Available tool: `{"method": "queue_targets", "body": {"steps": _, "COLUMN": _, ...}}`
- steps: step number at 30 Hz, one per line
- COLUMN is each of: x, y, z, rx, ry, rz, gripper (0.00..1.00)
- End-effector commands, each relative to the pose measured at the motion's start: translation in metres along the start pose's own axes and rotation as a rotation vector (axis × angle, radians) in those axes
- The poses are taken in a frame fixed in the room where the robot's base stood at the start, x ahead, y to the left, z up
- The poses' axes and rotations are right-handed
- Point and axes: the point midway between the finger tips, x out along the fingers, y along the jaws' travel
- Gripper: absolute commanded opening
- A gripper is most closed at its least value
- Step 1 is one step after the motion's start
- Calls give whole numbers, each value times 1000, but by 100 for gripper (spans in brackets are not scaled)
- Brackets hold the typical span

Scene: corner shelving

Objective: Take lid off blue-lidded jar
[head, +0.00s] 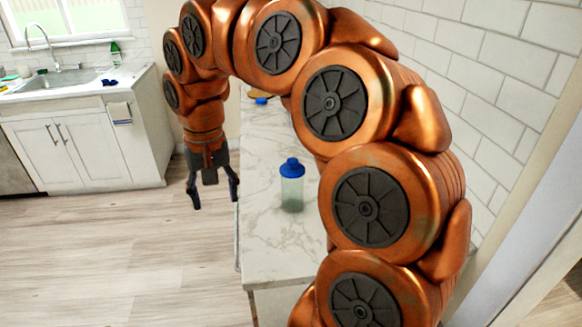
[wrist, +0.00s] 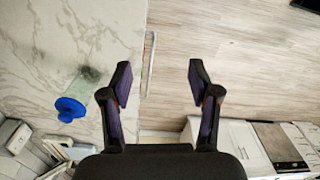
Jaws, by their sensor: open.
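The blue-lidded jar (head: 292,190) stands upright on the marble counter, with a clear, pale greenish body. Its blue lid (head: 292,168) is on top. In the wrist view the lid (wrist: 70,108) shows left of my gripper, with the jar body (wrist: 88,80) behind it. My gripper (head: 212,205) points down, open and empty, left of the counter's long edge and apart from the jar. In the wrist view the two fingers (wrist: 158,82) are spread over the floor beside the counter edge.
The marble counter (head: 275,245) is clear around the jar. Another blue item (head: 261,100) lies farther back on it, partly behind my arm. A tiled wall (head: 480,90) bounds the right. A sink cabinet (head: 80,145) stands at the left, with open wooden floor (head: 120,240) before it.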

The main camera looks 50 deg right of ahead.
Motion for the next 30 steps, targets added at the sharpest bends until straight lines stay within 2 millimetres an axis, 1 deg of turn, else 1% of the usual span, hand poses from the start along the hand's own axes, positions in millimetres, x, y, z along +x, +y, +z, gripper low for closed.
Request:
{"method": "queue_targets", "body": {"steps": 1, "x": -7, "y": 8, "z": -20, "rx": 65, "ry": 6, "rz": -9, "gripper": 61}}
{"method": "queue_targets", "body": {"steps": 3, "x": -14, "y": 22, "z": -44, "rx": 160, "ry": 13, "rz": -14, "gripper": 61}}
{"method": "queue_targets", "body": {"steps": 5, "x": -18, "y": 36, "z": -64, "rx": 246, "ry": 19, "rz": -19, "gripper": 61}}
{"method": "queue_targets", "body": {"steps": 6, "x": -20, "y": 47, "z": -78, "rx": 307, "ry": 22, "rz": -19, "gripper": 61}}
{"method": "queue_targets", "body": {"steps": 8, "x": -23, "y": 65, "z": -94, "rx": 401, "ry": 21, "rz": -20, "gripper": 61}}
{"method": "queue_targets", "body": {"steps": 9, "x": -24, "y": 78, "z": -106, "rx": 467, "ry": 23, "rz": -22, "gripper": 61}}
{"method": "queue_targets", "body": {"steps": 11, "x": -24, "y": 98, "z": -120, "rx": 567, "ry": 22, "rz": -19, "gripper": 61}}
{"method": "queue_targets", "body": {"steps": 12, "x": -24, "y": 113, "z": -128, "rx": 634, "ry": 22, "rz": -19, "gripper": 61}}
{"method": "queue_targets", "body": {"steps": 14, "x": -22, "y": 134, "z": -138, "rx": 729, "ry": 16, "rz": -11, "gripper": 61}}
{"method": "queue_targets", "body": {"steps": 15, "x": -20, "y": 148, "z": -143, "rx": 789, "ry": 13, "rz": -8, "gripper": 61}}
{"method": "queue_targets", "body": {"steps": 18, "x": -18, "y": 176, "z": -152, "rx": 916, "ry": 12, "rz": 1, "gripper": 61}}
{"method": "queue_targets", "body": {"steps": 21, "x": -14, "y": 196, "z": -155, "rx": 1002, "ry": 2, "rz": 12, "gripper": 61}}
{"method": "queue_targets", "body": {"steps": 24, "x": -13, "y": 208, "z": -156, "rx": 1053, "ry": 0, "rz": 16, "gripper": 61}}
{"method": "queue_targets", "body": {"steps": 30, "x": -6, "y": 212, "z": -156, "rx": 1070, "ry": -1, "rz": 20, "gripper": 61}}
